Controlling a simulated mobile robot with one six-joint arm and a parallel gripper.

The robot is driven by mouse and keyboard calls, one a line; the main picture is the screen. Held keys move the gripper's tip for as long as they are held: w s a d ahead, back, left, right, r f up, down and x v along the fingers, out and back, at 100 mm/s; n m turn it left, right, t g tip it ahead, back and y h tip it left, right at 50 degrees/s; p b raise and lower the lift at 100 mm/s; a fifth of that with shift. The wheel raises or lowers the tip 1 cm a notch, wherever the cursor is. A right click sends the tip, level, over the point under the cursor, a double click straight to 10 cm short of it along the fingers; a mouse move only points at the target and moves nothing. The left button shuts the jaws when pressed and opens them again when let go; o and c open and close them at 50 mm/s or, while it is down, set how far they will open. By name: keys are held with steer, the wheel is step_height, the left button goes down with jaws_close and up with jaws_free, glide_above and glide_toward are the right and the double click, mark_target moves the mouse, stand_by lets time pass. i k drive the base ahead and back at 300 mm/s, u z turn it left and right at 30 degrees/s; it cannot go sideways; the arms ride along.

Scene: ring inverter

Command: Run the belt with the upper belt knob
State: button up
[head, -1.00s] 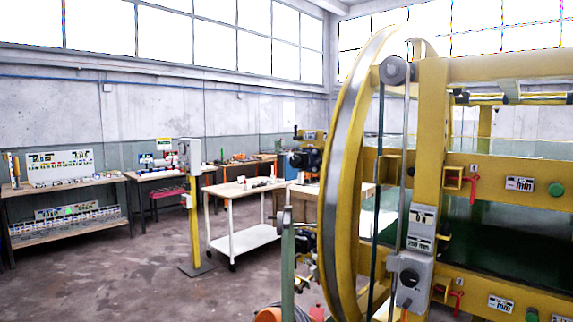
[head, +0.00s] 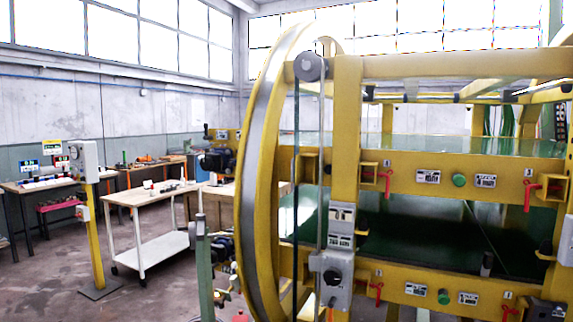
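The yellow ring machine (head: 262,170) fills the middle and right of the head view. A round green knob (head: 459,180) sits on its upper yellow beam, between two label plates. A similar green knob (head: 444,297) sits on the lower beam. A grey box (head: 332,265) on the front post carries a dark round knob (head: 332,277). I cannot read the labels, so which one is the upper belt knob is not certain. The green upper belt surface (head: 430,147) lies behind the upper beam. My gripper is not in view.
Red handles (head: 388,180) stick out along both beams. A grey control box on a yellow post (head: 90,215) stands at left, beside a white-legged table (head: 148,235). Workbenches line the back wall. Open floor (head: 140,295) lies at lower left.

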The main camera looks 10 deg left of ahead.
mark_target(207, 164)
steer(key=z, duration=2.5)
steer(key=k, duration=1.7)
steer(key=u, duration=2.1)
steer(key=i, duration=1.3)
